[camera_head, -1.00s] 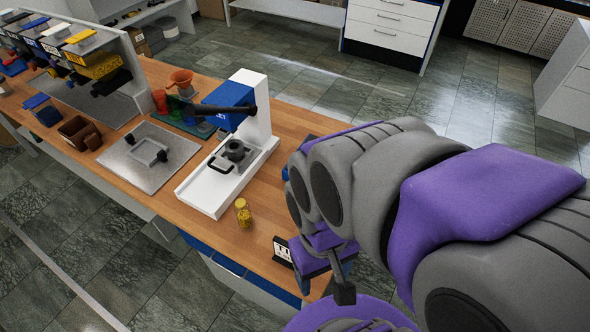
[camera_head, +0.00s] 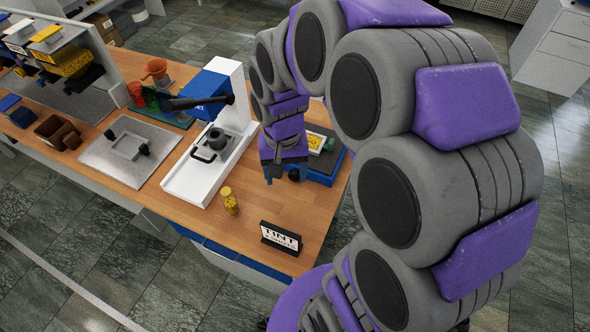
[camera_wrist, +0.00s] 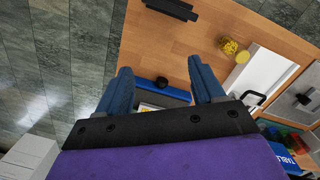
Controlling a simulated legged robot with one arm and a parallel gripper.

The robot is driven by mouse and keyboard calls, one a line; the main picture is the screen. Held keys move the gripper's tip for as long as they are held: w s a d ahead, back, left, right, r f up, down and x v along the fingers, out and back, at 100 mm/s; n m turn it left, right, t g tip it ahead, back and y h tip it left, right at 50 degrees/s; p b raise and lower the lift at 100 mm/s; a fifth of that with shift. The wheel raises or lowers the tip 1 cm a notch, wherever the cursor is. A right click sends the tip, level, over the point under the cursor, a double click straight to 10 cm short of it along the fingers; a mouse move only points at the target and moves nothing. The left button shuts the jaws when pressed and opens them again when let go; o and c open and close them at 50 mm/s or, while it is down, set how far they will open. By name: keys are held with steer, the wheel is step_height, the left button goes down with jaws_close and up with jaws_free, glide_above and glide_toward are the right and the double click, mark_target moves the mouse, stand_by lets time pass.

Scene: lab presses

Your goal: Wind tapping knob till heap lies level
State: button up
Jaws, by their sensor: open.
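A low blue-sided device (camera_head: 325,173) sits at the right of the bench, partly behind my arm. A yellow-edged square plate (camera_head: 316,143) lies on its dark top; I cannot make out a heap there. A round black knob (camera_head: 294,174) shows at its front side beside my fingers. In the wrist view the knob (camera_wrist: 162,81) appears between my spread fingertips, against the blue side (camera_wrist: 165,93). My gripper (camera_head: 285,177) is open and empty, pointing down near the knob; I cannot tell whether it touches. The gripper also shows in the wrist view (camera_wrist: 161,68).
A white press (camera_head: 196,172) with a blue head (camera_head: 210,86) and black lever stands left of my gripper. A grey plate (camera_head: 124,151) lies left. Bench between jar and device is clear.

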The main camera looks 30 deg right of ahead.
steer(key=w+d+f+m+p, duration=0.2)
steer(key=w+d+f+m, duration=0.15)
steer(key=w, duration=0.55)
steer(key=m+t+p, duration=0.1)
steer(key=m, duration=0.1)
glide_above(295, 173)
step_height(295, 173, down, 5)
step_height(295, 173, down, 17)
steer(key=shift+w+a+f+b, duration=0.1)
steer(key=shift+f+b, duration=0.05)
steer(key=shift+b, duration=0.2)
steer(key=c, duration=1)
steer(key=shift+t+y, duration=0.4)
steer(key=shift+t, duration=0.2)
